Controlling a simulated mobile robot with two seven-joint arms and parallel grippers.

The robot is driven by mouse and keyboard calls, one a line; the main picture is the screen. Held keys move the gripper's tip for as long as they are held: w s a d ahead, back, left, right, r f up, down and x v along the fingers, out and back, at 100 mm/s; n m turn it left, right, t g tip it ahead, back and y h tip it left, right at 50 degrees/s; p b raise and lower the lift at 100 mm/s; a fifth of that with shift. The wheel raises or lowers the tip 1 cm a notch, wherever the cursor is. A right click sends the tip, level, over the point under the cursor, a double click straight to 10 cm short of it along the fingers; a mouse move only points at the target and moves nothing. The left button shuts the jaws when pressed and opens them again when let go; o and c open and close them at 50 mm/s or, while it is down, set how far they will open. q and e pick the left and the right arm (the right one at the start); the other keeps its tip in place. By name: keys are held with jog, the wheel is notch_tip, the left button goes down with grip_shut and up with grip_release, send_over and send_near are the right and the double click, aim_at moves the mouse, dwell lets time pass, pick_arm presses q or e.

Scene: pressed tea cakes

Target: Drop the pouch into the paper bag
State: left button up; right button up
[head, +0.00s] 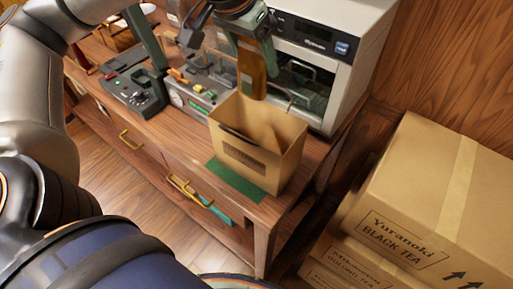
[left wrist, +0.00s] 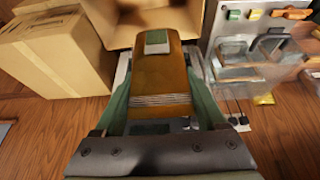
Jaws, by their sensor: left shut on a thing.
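My left gripper (head: 250,42) is shut on a brown pouch (head: 252,74), which hangs down from it at the top of the head view. In the left wrist view the pouch (left wrist: 160,75) lies between the green fingers and has a green and white label. The tan paper bag (head: 251,163) stands upright with its top open, on a green mat (head: 225,178) near the front of the wooden table. The pouch's lower end shows just above and behind the bag's far rim. In the left wrist view the bag (left wrist: 110,28) is beyond the pouch. My right gripper is not in view.
A grey oven-like appliance (head: 335,42) stands behind the bag. Large tea cartons (head: 440,200) stack at the right, beside the table.

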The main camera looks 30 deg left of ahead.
pick_arm(q)
jog(key=o, duration=1.3)
jog(key=shift+c, duration=0.2)
jog(key=v, duration=1.2)
jog(key=shift+r, duration=0.35)
